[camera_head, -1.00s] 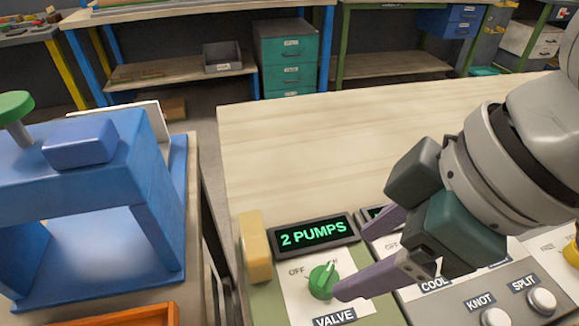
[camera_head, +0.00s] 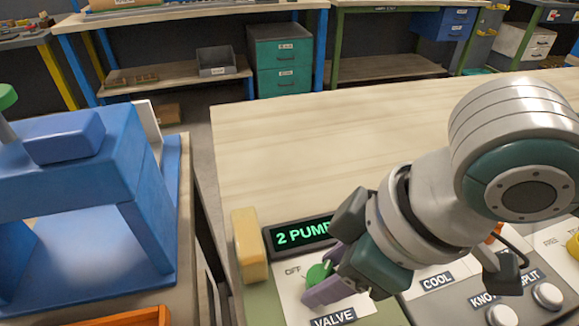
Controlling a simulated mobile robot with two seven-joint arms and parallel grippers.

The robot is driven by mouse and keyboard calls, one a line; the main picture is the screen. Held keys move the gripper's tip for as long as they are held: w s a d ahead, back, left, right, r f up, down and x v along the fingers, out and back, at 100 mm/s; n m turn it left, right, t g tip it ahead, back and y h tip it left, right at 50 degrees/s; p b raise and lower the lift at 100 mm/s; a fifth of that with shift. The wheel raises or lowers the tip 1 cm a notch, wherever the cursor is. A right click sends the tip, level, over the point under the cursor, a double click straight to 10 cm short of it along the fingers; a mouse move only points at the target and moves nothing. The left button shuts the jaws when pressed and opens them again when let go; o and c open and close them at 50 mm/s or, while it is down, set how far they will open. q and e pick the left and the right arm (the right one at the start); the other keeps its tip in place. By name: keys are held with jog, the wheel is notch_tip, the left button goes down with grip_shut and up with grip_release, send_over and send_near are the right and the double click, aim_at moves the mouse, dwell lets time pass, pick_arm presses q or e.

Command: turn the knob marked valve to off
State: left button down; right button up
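The green valve knob (camera_head: 317,273) sits on a white plate above the label VALVE (camera_head: 333,318). Its pale pointer leans up and to the right, away from the word OFF (camera_head: 293,272) at its upper left. My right gripper (camera_head: 322,274) is at the knob, with one purple finger behind it and one in front. The fingers look apart, and I cannot tell whether they touch the knob. The gripper hides the knob's right side and the markings there. My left gripper is not in view.
A dark display (camera_head: 298,234) reading 2 PUMP, its end hidden, stands behind the knob. A yellow block (camera_head: 249,245) is to its left. A grey panel with COOL (camera_head: 437,282), KNOT and SPLIT controls is to the right. A blue machine (camera_head: 150,225) stands left. The tabletop behind is clear.

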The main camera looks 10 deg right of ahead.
grip_shut()
